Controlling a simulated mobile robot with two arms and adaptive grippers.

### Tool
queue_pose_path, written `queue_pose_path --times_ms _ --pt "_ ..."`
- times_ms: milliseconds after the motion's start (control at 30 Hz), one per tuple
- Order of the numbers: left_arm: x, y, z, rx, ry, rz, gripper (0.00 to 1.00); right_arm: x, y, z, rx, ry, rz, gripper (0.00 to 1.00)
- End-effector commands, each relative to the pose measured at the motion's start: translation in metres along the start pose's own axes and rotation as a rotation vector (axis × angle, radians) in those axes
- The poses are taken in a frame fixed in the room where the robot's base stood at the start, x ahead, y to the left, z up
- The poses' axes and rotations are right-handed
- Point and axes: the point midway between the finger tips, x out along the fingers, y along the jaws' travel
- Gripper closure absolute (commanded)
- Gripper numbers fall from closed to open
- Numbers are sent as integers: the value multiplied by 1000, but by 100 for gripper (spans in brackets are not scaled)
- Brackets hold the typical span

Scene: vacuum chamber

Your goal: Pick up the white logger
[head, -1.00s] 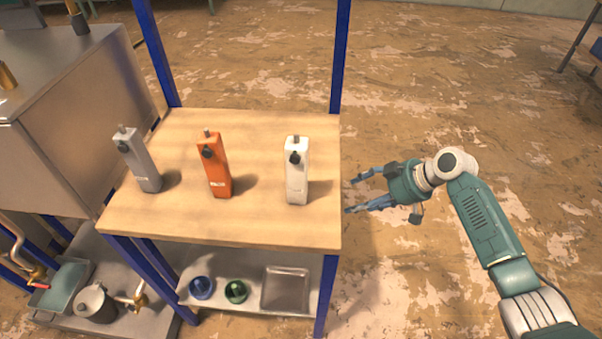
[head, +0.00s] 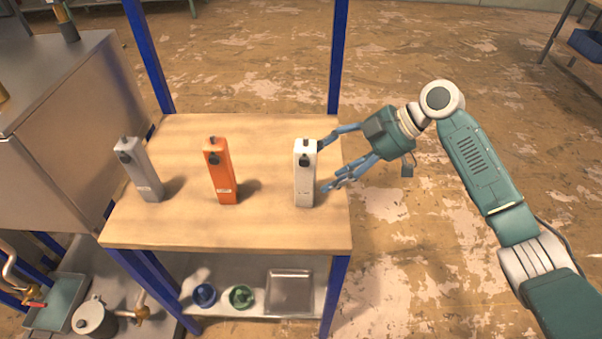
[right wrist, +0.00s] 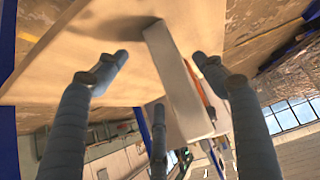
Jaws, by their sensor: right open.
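The white logger (head: 305,178) stands upright on the right part of the wooden tabletop (head: 262,226), with a dark knob near its top. In the right wrist view the white logger (right wrist: 178,85) shows between my open fingers, with the orange logger partly hidden behind it. My right gripper (head: 322,166) is open just to the right of the white logger, its fingers pointing left towards it; it holds nothing. My right gripper also shows in the right wrist view (right wrist: 160,75). My left gripper is not in view.
An orange logger (head: 220,175) and a grey logger (head: 141,172) stand to the left on the same tabletop. Blue posts (head: 337,60) rise at the table's back corners. A lower shelf holds a blue item (head: 204,295), a green item (head: 241,297) and a metal tray (head: 289,291).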

Motion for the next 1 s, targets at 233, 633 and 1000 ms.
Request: queue_pose_path --times_ms 233,633,1000 --pt "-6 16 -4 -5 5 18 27 24 0 0 1 1 1 30" --pt "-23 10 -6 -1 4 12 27 72 -4 4 2 0 2 30" --pt "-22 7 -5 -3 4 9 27 74 -4 4 1 0 3 54"
